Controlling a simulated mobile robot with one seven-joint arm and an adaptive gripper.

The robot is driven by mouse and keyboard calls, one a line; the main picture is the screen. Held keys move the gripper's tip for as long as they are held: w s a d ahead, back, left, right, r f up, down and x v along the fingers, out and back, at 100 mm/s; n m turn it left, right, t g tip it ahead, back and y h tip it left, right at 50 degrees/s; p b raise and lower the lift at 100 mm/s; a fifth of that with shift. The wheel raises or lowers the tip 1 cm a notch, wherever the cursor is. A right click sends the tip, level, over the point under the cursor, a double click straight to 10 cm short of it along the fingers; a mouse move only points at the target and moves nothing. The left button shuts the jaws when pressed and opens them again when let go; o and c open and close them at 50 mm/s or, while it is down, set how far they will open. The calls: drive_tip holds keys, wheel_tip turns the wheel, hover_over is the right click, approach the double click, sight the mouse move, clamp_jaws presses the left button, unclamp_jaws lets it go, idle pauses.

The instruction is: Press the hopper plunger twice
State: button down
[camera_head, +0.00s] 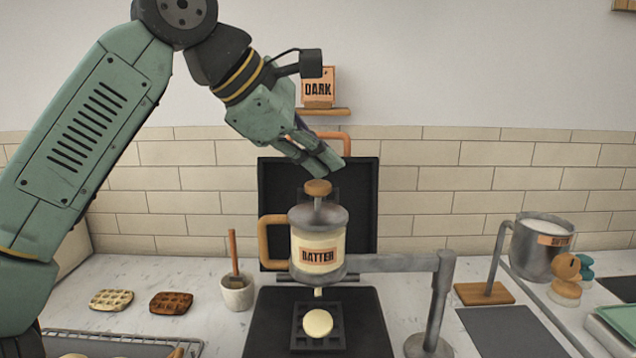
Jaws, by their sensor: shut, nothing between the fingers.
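The batter hopper (318,240) is a cream and grey cylinder labelled BATTER, held by a grey stand arm above the open waffle iron. Its plunger knob (317,187) is wooden and stands raised on a short shaft above the lid. My gripper (331,167) is shut and empty. Its fingertips are just above and slightly right of the knob in this view; I cannot tell whether they touch it. A pale round dollop of batter (318,323) lies on the lower waffle plate (342,340), under the spout.
The dark upper lid of the waffle iron (368,210) stands upright behind the hopper. The grey stand post (440,290) is to its right. A brush pot (237,293) and two waffles (171,303) are left. A metal pot (541,250) is at right.

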sight(320, 184)
drive_tip(key=shift+f+b, duration=0.45)
drive_tip(key=shift+f, duration=0.3)
idle(0.8)
drive_tip(key=shift+r, duration=0.1)
drive_tip(key=shift+r+p, duration=1.1)
drive_tip(key=shift+p, duration=0.05)
drive_tip(key=shift+r+p, duration=0.4)
drive_tip(key=shift+r, duration=2.1)
drive_tip(key=shift+s+f, duration=0.1)
